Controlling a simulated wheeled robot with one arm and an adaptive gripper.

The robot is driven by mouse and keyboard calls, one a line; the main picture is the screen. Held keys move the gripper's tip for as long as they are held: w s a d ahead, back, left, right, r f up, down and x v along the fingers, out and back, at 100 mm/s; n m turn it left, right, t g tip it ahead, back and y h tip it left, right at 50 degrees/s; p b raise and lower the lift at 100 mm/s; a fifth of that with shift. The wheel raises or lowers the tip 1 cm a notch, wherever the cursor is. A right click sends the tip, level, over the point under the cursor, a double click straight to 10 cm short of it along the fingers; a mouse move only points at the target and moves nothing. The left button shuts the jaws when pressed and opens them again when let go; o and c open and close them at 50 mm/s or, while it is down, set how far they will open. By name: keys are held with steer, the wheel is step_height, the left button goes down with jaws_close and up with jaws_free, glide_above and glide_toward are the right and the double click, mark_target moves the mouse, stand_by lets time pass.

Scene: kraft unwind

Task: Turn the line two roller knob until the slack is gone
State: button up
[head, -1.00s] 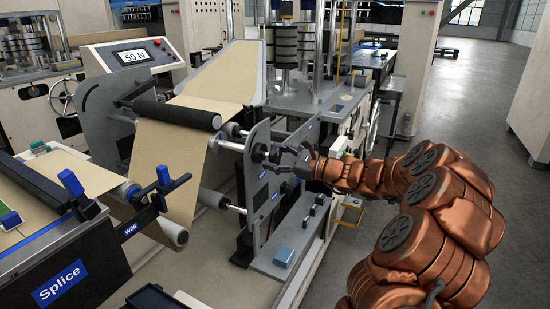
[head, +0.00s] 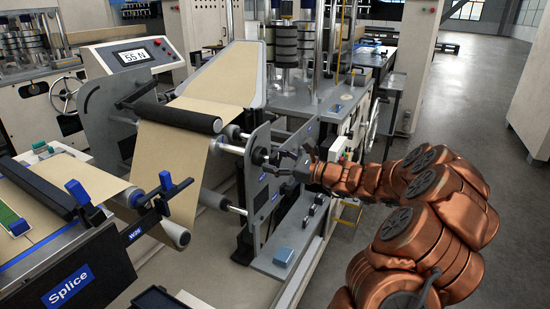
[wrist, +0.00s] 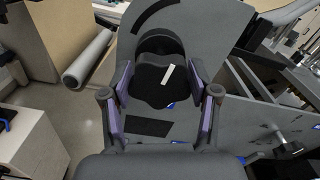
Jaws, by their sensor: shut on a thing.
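The black lobed roller knob (wrist: 158,88) with a white pointer mark sits between my fingers in the wrist view. My gripper (wrist: 162,102) is shut on it, one finger pad on each side. In the head view my gripper (head: 280,161) reaches from the right to the grey side plate (head: 262,195) and largely hides the knob. The brown kraft web (head: 175,160) runs from the black roller (head: 178,116) down to the lower roller and looks flat. The display (head: 133,56) reads 55 N.
The splice table (head: 95,275) with blue-handled clamps stands at the left front. The grey floor (head: 480,110) at the right is open.

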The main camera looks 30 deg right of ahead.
steer(key=shift+f+m+p, duration=0.1)
steer(key=shift+m+p, duration=2.4)
steer(key=shift+p, duration=3.15)
steer(key=shift+m+p, duration=0.4)
steer(key=shift+p, duration=0.55)
steer(key=shift+m+p, duration=1.2)
steer(key=shift+p, duration=1.05)
steer(key=o, duration=1.2)
steer(key=shift+c, duration=0.2)
steer(key=shift+p+v, duration=0.8)
steer(key=shift+v, duration=2.7)
